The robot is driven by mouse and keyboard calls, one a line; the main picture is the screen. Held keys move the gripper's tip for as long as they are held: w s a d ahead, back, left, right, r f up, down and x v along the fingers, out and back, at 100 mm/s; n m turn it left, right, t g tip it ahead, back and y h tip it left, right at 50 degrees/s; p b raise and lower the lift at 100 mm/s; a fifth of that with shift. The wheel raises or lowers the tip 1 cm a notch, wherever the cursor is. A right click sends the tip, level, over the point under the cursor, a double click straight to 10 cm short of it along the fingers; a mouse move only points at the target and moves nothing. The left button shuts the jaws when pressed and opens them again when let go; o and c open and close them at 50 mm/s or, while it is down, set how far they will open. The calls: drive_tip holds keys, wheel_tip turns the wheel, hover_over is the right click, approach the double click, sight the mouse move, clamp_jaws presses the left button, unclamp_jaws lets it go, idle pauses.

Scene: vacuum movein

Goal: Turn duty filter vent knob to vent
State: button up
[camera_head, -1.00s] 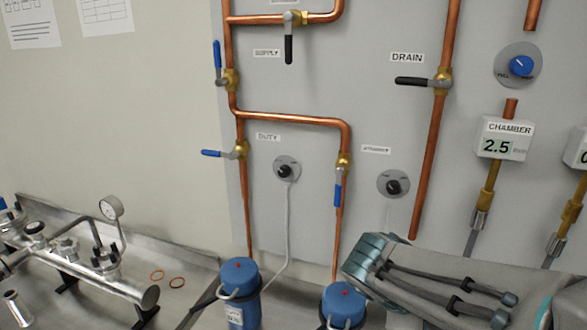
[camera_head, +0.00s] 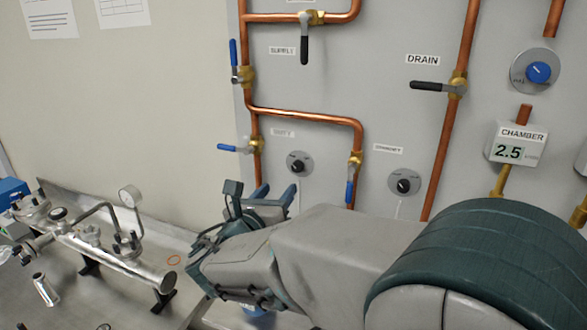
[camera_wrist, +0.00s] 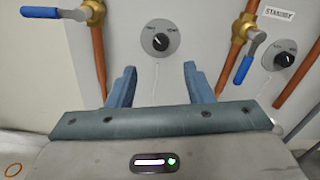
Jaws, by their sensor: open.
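The duty filter vent knob (camera_head: 299,164) is a small black knob on a round grey plate on the panel, below and right of the DUTY label (camera_head: 283,134). It also shows in the wrist view (camera_wrist: 160,41), at the top middle, beyond and between my fingers. The small lettering on its plate is too blurred to read, and I cannot tell its setting. My gripper (camera_head: 260,196) is open and empty, with two blue fingers spread. It sits below the knob in the picture and apart from it. Both fingers also show in the wrist view (camera_wrist: 160,86).
A similar standby knob (camera_head: 404,185) sits to the right. Blue-handled valves (camera_head: 236,149) (camera_head: 352,182) on copper pipes flank the duty knob. My arm hides most of the blue filter housings.

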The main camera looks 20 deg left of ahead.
sight(296, 169)
drive_tip(key=w, duration=0.3)
drive_tip(key=w+p, duration=0.1)
drive_tip(key=w, duration=0.2)
drive_tip(key=w+d+p, duration=0.1)
drive_tip(key=w, duration=0.3)
drive_tip(key=shift+a, duration=0.1)
drive_tip(key=shift+c, duration=0.4)
drive_tip(key=c, duration=0.9)
